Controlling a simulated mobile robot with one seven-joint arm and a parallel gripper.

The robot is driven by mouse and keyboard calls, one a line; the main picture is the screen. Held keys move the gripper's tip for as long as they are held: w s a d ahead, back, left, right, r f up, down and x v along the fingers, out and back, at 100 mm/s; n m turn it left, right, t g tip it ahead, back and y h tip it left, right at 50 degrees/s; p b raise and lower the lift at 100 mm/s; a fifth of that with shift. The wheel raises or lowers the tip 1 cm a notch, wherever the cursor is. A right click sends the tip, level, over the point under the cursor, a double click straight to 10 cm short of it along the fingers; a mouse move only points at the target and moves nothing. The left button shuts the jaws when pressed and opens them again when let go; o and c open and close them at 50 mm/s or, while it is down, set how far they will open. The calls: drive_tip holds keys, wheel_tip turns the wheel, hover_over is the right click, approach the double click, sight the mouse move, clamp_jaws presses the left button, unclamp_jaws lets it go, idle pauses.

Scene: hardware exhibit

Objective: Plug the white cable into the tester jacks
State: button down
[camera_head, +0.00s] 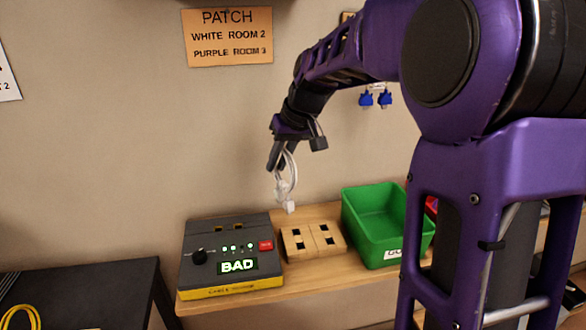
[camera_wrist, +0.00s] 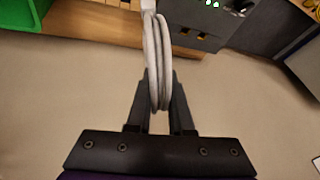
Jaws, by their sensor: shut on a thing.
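My gripper (camera_head: 275,160) is shut on the white cable (camera_head: 285,175) and holds it in the air above the back of the shelf. In the wrist view the cable (camera_wrist: 157,60) is a coiled bundle between the two fingers (camera_wrist: 158,105). A pale plug end hangs below the coil in the head view. The grey tester (camera_head: 225,232) with a yellow front edge sits on the shelf, left of the cable, its screen reading BAD. Two dark jack openings with yellow show at its back edge; they also show in the wrist view (camera_wrist: 190,33). Neither jack visibly holds a plug.
A wooden block with square dark holes (camera_head: 312,241) sits right of the tester. A green bin (camera_head: 380,228) stands further right on the wooden shelf (camera_head: 300,283). A wall sign (camera_head: 229,36) reads PATCH, WHITE ROOM 2, PURPLE ROOM 3. A dark table with a yellow cable (camera_head: 22,315) is at lower left.

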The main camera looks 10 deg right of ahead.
drive_tip(key=w+a+n+g+y+p, duration=0.15)
drive_tip(key=a+n+g, duration=0.45)
drive_tip(key=a+n, duration=0.85)
drive_tip(key=shift+w+f+b, duration=0.2)
drive_tip(key=shift+f+b, duration=0.6)
drive_tip(key=shift+f, duration=2.15)
drive_tip(key=shift+n+p, duration=0.25)
drive_tip(key=shift+p, duration=0.15)
drive_tip(key=shift+f+b, duration=0.35)
drive_tip(key=shift+f, duration=0.7)
idle(0.7)
drive_tip(key=shift+c, duration=0.5)
unclamp_jaws()
idle(0.5)
